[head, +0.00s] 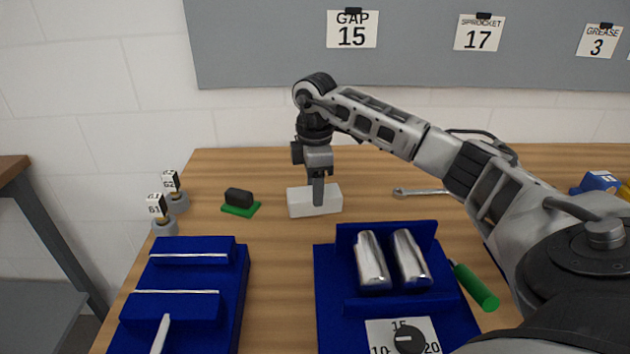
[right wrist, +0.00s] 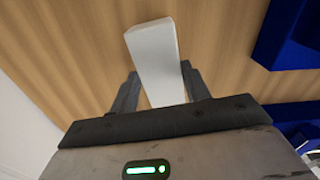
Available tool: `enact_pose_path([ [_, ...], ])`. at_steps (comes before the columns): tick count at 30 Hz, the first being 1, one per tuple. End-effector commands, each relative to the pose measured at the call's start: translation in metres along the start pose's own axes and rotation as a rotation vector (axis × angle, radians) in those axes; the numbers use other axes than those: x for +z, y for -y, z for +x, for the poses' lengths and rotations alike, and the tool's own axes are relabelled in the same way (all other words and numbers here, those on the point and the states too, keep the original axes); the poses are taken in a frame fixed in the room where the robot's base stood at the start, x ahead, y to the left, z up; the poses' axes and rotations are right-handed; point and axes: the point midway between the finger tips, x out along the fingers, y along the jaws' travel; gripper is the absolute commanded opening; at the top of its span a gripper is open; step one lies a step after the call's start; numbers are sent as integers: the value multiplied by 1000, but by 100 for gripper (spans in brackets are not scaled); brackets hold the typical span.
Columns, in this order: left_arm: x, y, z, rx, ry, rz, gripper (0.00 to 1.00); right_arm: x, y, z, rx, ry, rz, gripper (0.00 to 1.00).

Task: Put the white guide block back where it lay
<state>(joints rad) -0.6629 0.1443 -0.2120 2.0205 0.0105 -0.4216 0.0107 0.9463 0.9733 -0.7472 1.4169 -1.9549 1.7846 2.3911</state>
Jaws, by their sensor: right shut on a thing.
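The white guide block (head: 300,203) is at the middle of the wooden table in the head view, behind the blue fixtures. My right gripper (head: 318,196) points straight down over it and is shut on it. In the right wrist view the white block (right wrist: 155,55) sits between the two fingers of my right gripper (right wrist: 165,92), and its far end sticks out beyond them. The block looks level and at or close to the table top; I cannot tell whether it touches. My left gripper is not in view.
A blue fixture with two metal cylinders (head: 372,262) stands in front of the block, with a dial below. Another blue fixture (head: 195,248) is at front left. A black-and-green block (head: 240,201) lies to the left, a wrench (head: 420,192) to the right. Gauges G1 (head: 158,212) and G2 (head: 172,188) stand at the left edge.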

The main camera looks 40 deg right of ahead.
Motion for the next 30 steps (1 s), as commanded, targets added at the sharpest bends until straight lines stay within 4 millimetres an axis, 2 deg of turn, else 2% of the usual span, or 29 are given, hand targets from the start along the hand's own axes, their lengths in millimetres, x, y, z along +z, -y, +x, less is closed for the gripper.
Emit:
enact_pose_path([
  [28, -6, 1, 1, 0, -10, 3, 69, 0, 0, 6, 0, 0, 0, 20],
  [29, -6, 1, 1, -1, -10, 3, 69, 0, 0, 6, 0, 0, 0, 55],
  [30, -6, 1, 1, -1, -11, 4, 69, 0, 0, 6, 0, 0, 0, 66],
])
